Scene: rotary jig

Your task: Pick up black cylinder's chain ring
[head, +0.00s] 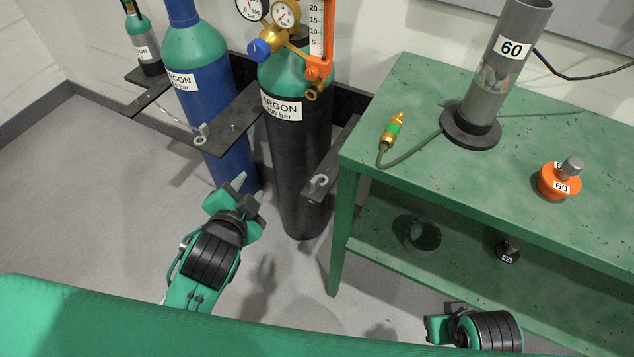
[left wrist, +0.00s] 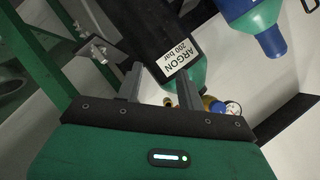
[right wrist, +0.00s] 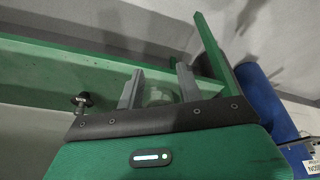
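The black cylinder (head: 295,185) stands upright between two dark wall brackets, with a green shoulder and an ARGON label; it also fills the upper middle of the left wrist view (left wrist: 150,25). A pale metal ring (head: 319,182) is at the front end of the bracket on its right, and a ring shows on a bracket in the left wrist view (left wrist: 98,50). No chain is visible across the black cylinder's front. My left gripper (head: 251,189) is open and empty, left of the black cylinder and apart from the ring. My right gripper (right wrist: 158,85) is open and empty, low near the bench.
A green bench (head: 400,185) at right holds a grey tube (head: 505,70) and orange weight (head: 560,183). Open floor lies left.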

